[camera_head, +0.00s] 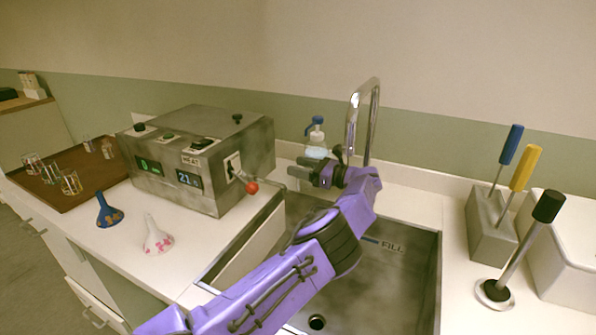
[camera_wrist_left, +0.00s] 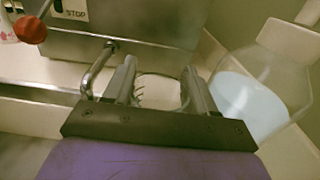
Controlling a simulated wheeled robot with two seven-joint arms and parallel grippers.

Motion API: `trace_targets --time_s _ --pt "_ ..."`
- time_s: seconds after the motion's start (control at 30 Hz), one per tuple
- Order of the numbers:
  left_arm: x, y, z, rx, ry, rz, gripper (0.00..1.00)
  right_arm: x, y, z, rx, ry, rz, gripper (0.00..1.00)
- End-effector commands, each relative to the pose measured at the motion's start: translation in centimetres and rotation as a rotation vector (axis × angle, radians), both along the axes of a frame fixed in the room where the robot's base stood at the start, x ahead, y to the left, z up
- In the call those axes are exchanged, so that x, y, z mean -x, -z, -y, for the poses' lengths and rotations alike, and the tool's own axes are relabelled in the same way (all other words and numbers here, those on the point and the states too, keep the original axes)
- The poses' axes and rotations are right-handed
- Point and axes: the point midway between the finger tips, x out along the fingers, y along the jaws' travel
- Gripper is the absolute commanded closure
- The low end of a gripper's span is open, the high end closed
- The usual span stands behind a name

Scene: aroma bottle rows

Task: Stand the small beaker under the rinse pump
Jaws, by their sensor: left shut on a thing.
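The small clear beaker (camera_wrist_left: 158,92) is between the fingers of my left gripper (camera_wrist_left: 157,75) in the left wrist view, and the gripper is shut on it. In the head view my left gripper (camera_head: 314,172) is over the back left of the sink, just in front of the rinse pump; the beaker is hard to make out there. The rinse pump (camera_head: 317,146) is a clear bottle with pale blue liquid and a blue pump head. In the left wrist view the bottle (camera_wrist_left: 255,95) stands close right of the gripper; its pump head is out of frame. My right gripper is not in view.
A grey heater box (camera_head: 205,160) with a red-knobbed lever stands left of the gripper. A chrome faucet (camera_head: 354,120) rises close behind it. The sink (camera_head: 395,285) lies below. A brown tray (camera_head: 80,180) with glassware, two funnels and a tool block (camera_head: 490,225) stand farther off.

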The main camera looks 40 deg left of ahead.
Motion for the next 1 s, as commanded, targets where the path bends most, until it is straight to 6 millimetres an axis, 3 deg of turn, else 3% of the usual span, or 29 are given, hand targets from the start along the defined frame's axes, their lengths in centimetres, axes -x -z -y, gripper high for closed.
trace_targets --time_s 0.3,0.33,0.37,0.6,0.73,0.8,1.0 --pt "0.2 0.8 -0.2 0.0 -0.004 0.0 0.79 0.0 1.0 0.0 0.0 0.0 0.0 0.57" --pt "0.2 0.8 -0.2 0.0 -0.004 0.0 0.41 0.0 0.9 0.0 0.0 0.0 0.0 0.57" --pt "0.2 0.7 -0.2 0.0 -0.004 0.0 0.33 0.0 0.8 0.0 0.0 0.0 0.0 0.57" --pt "0.1 0.6 -0.2 0.0 -0.003 0.0 0.33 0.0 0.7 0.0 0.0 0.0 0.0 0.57" --pt "0.1 -0.7 -0.1 0.0 -0.002 0.0 0.33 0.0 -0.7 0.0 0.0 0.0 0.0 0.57" --pt "-0.5 0.5 1.6 0.001 0.002 0.003 0.33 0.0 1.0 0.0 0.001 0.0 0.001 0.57" --pt "-1.7 0.5 5.4 0.002 0.0 0.003 0.33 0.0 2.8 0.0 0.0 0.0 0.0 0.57"
